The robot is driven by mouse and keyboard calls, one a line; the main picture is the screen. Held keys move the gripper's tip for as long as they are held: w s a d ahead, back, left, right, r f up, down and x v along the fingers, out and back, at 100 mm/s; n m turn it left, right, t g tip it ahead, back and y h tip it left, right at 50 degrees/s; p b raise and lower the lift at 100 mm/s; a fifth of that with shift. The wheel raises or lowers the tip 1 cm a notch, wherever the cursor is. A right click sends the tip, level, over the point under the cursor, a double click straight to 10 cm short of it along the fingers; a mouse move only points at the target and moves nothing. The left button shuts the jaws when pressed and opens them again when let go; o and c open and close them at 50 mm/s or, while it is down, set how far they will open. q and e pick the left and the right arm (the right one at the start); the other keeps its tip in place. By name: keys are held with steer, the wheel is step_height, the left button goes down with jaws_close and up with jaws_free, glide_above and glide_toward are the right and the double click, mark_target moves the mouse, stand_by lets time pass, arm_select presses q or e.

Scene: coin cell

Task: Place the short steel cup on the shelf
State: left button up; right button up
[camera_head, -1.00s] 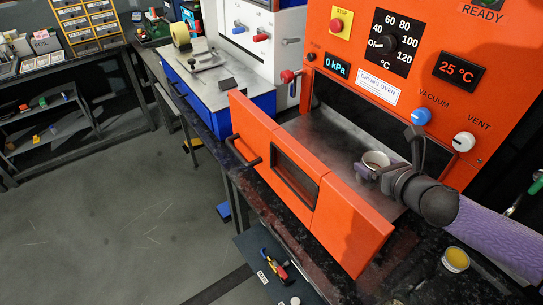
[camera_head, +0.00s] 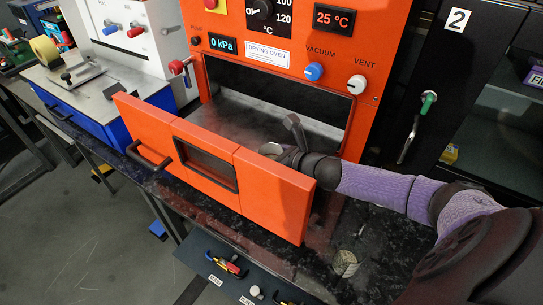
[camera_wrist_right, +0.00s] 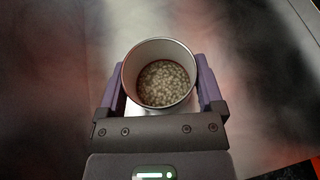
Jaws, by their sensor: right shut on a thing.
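The short steel cup (camera_wrist_right: 160,72) is round, open at the top, with grainy beige contents. My right gripper (camera_wrist_right: 160,85) is shut on it, one purple-sided finger on each side. The cup stays upright in the grip. In the head view only part of its rim (camera_head: 270,149) shows, behind the orange oven door and beside my right gripper (camera_head: 283,148). The grey metal shelf (camera_head: 237,112) lies in the open orange drying oven. I cannot tell whether the cup touches the shelf. My left gripper is not in view.
The open oven door (camera_head: 205,155) stands in front of the shelf. A small jar (camera_head: 345,262) stands on the dark countertop (camera_head: 385,250). A blue-based machine (camera_head: 95,95) stands at the left. The shelf left of the cup looks clear.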

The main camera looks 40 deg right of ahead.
steer(key=o, duration=1.1)
steer(key=shift+f, duration=0.1)
steer(key=shift+r, duration=0.2)
steer(key=p+v, duration=0.4)
steer(key=v, duration=0.7)
steer(key=shift+r+p, duration=0.1)
steer(key=shift+p, duration=0.3)
steer(key=shift+s+d+r, duration=0.1)
steer(key=shift+s, duration=0.3)
